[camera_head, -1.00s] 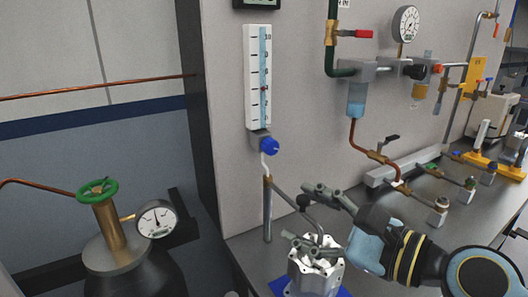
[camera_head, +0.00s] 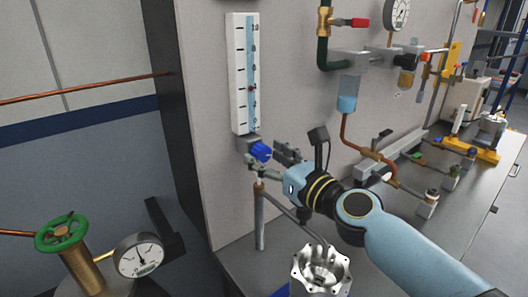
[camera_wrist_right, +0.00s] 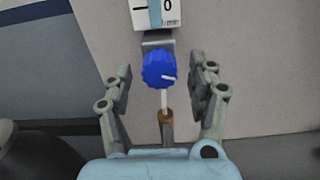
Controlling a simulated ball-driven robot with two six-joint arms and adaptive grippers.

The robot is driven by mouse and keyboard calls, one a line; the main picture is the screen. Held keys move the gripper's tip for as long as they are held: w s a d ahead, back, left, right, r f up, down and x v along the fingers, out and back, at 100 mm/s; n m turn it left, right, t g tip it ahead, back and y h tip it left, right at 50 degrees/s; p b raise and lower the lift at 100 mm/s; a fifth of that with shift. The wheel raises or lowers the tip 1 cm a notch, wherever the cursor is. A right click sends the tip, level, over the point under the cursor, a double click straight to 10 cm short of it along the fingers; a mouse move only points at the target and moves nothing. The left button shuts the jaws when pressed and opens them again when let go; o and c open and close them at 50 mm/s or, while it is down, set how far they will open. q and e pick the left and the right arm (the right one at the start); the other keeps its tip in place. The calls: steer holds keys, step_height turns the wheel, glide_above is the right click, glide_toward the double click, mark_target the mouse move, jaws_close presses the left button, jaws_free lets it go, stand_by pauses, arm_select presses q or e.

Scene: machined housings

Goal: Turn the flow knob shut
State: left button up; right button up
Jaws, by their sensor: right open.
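The blue flow knob (camera_head: 260,152) sits at the foot of a white flow meter (camera_head: 243,75) with a blue scale strip and a small red float. My right gripper (camera_head: 268,161) is open just in front of the knob. In the right wrist view its two fingers (camera_wrist_right: 161,82) stand left and right of the knob, with gaps on both sides. My left gripper is not in view.
A bare metal post (camera_head: 260,215) stands below the knob. A machined housing (camera_head: 321,270) is on the bench below my right arm. A green-wheeled valve (camera_head: 62,232) and a gauge (camera_head: 139,255) are at the lower left. Piping with a red-handled valve (camera_head: 352,22) is right of the meter.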

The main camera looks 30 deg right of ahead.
steer(key=shift+w+a, duration=0.1)
steer(key=shift+w, duration=0.45)
steer(key=shift+c, duration=2.3)
steer(key=c, duration=0.7)
